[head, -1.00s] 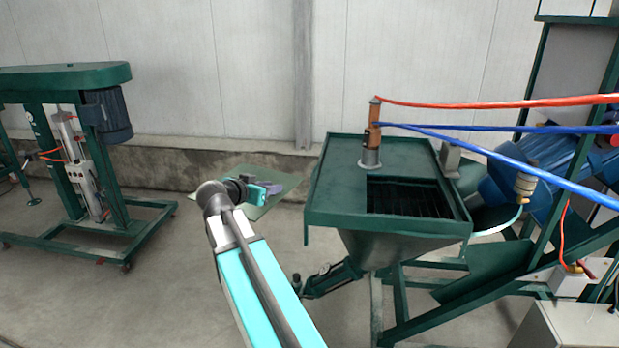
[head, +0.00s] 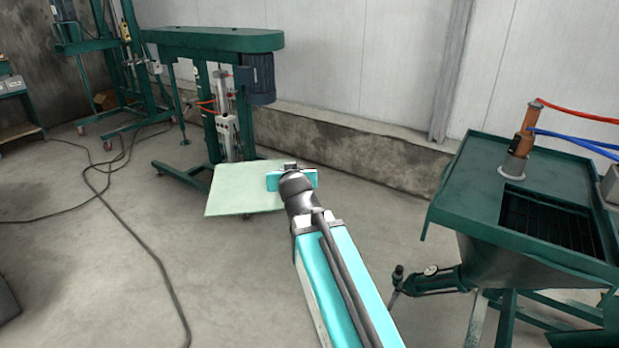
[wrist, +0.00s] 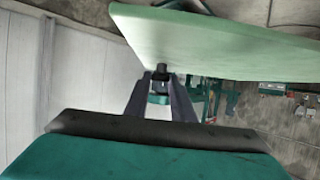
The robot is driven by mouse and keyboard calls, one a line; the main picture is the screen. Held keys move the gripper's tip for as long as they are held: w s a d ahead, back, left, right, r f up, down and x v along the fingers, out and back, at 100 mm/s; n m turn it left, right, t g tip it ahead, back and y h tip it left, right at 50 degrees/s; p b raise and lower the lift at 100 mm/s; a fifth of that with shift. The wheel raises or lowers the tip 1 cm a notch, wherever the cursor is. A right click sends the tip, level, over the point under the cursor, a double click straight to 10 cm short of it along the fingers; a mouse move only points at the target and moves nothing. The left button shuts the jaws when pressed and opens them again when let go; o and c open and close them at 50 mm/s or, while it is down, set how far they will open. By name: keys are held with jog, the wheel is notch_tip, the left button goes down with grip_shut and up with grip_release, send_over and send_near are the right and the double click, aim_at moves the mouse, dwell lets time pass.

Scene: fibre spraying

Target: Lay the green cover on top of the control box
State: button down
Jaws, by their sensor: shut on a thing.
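The green cover (head: 240,190), a thin pale-green flat plate, is held out in front of my arm in the head view. My gripper (head: 288,179) is shut on its right part, and the cover extends to the left, clear of the floor. In the wrist view the cover (wrist: 225,45) spans the top right, tilted in the picture, and the gripper fingers (wrist: 160,95) show below it. My wrist hides part of the grip in the head view. I cannot make out the control box in either current view.
A green hopper (head: 530,205) with an open grate and hoses stands at the right. A green machine (head: 215,45) with a motor stands behind the cover. Black cables (head: 150,265) lie on the floor at the left. The floor between is mostly clear.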

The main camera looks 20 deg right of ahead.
jog(key=shift+w+a+r+n+y, duration=0.2)
jog(key=shift+a+r+n+y, duration=0.3)
jog(key=shift+a+r, duration=0.2)
jog(key=shift+w+a+r+n+y, duration=0.2)
jog(key=shift+a+r+n+y, duration=0.2)
jog(key=shift+a+r+y, duration=0.25)
jog(key=shift+d, duration=0.2)
